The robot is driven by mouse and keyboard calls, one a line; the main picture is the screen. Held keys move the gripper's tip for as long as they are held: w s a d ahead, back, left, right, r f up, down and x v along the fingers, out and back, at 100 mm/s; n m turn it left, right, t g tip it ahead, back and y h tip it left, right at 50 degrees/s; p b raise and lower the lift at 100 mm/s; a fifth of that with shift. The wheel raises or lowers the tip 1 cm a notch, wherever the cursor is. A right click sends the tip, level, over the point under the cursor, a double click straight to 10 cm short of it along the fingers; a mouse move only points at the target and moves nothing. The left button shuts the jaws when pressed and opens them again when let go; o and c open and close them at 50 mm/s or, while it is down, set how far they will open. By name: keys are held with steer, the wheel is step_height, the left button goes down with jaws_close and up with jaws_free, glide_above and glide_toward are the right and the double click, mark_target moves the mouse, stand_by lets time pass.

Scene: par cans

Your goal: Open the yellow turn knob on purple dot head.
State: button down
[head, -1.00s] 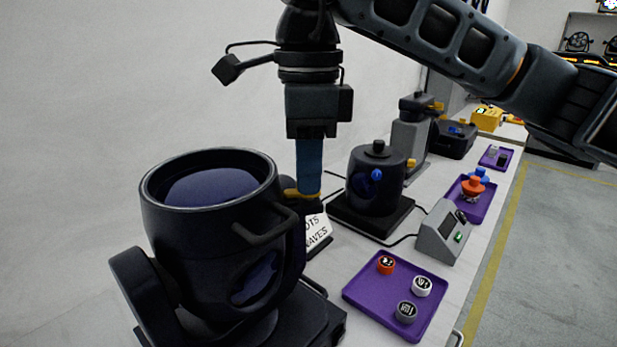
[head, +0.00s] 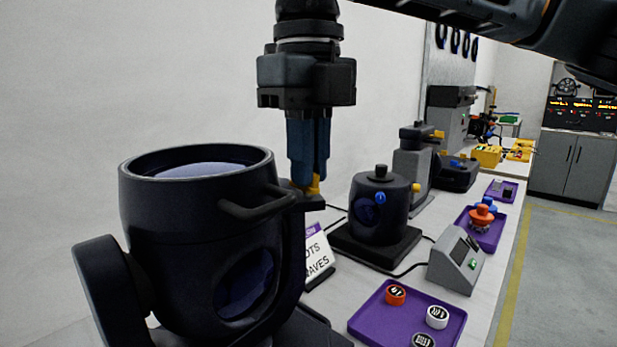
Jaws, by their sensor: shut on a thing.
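A large dark head (head: 205,230) with an open round top stands at the left in the head view. A yellow turn knob (head: 313,186) sits on a dark bracket at its right side, just behind the front handle. My gripper (head: 308,183) points straight down from above, its blue-grey fingers shut on the yellow knob. The fingers hide part of the knob, so its turn angle is hard to read. I cannot make out a purple dot on the head.
A sign card (head: 318,255) with a purple strip stands right of the head. Behind it is a smaller dark unit (head: 378,225) with blue and yellow knobs. A grey control box (head: 456,262) and a purple tray (head: 400,325) with caps stand along the bench.

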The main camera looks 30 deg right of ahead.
steer(key=m+b, duration=0.2)
steer(key=m, duration=0.3)
steer(key=shift+b, duration=0.35)
stand_by(0.4)
steer(key=c, duration=1.2)
jaws_free()
steer(key=shift+r+p, duration=0.4)
steer(key=shift+r, duration=3.55)
